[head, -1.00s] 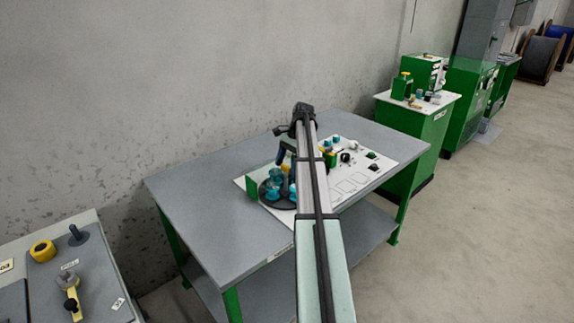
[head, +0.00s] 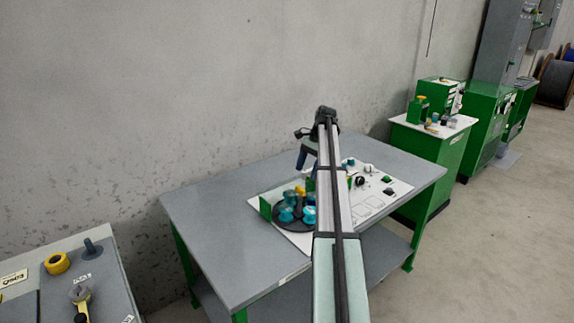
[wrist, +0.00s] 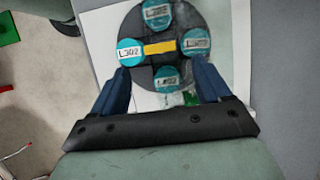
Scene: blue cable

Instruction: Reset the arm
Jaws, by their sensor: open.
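My arm stretches over a grey table (head: 215,215) in the head view. My gripper (head: 303,158) hangs from its far end above a white board, just beyond a round dark holder. In the wrist view my gripper (wrist: 164,85) is open, its two blue fingers apart with nothing held between them. Below it lies the dark round holder (wrist: 188,22) with several teal caps, one labelled L302 (wrist: 130,52), and a yellow bar (wrist: 160,47) in the middle. The fingers are above the holder; I cannot tell how far.
The white board (head: 395,190) carries small parts and knobs on the table. A green upright block (head: 265,207) stands at its left edge. A grey bench with a yellow ring (head: 57,263) is at lower left. Green cabinets (head: 485,125) stand at the back right.

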